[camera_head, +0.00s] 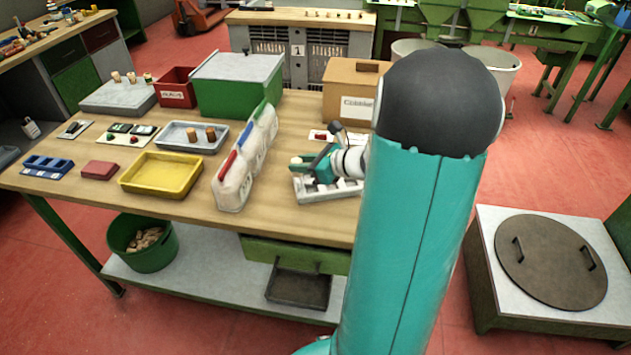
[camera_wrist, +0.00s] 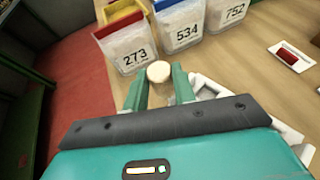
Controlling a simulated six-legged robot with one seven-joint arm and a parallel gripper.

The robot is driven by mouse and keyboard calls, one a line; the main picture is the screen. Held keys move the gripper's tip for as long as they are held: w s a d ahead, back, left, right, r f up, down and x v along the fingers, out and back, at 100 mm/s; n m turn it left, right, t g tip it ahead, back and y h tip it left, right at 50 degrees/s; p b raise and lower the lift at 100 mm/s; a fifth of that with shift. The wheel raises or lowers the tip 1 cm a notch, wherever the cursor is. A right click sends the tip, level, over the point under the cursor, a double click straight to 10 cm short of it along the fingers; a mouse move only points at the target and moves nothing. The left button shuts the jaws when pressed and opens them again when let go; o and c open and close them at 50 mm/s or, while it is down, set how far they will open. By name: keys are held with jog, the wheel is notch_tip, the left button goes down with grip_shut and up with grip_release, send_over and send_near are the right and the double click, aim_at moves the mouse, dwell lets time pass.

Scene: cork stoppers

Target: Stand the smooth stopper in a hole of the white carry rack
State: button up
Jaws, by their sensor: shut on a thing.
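The smooth stopper (camera_wrist: 159,72) shows its pale round end between the fingertips of my gripper (camera_wrist: 158,82) in the wrist view. My gripper is shut on it. In the head view my gripper (camera_head: 305,165) is over the left part of the white carry rack (camera_head: 335,192), with the stopper's pale end (camera_head: 296,160) at its left. The rack also shows in the wrist view (camera_wrist: 206,86), mostly behind the right finger and gripper body. Much of the rack and its holes are hidden, and I cannot tell the stopper's height above it.
Clear bags (camera_head: 236,182) with red, blue and green tops stand left of the rack. A yellow tray (camera_head: 160,175), a grey tray (camera_head: 176,147) with two corks, a green bin (camera_head: 235,95) and a brown box (camera_head: 350,98) share the bench. My arm hides the bench's right end.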

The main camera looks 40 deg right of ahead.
jog(key=d+f, duration=0.1)
jog(key=s+d+f, duration=0.1)
jog(key=f, duration=0.1)
jog(key=d+f, duration=0.1)
jog(key=f, duration=0.1)
jog(key=shift+s+d, duration=0.2)
jog(key=shift+d, duration=0.1)
jog(key=shift+f, duration=1.4)
jog(key=shift+f, duration=0.15)
jog(key=o, duration=0.9)
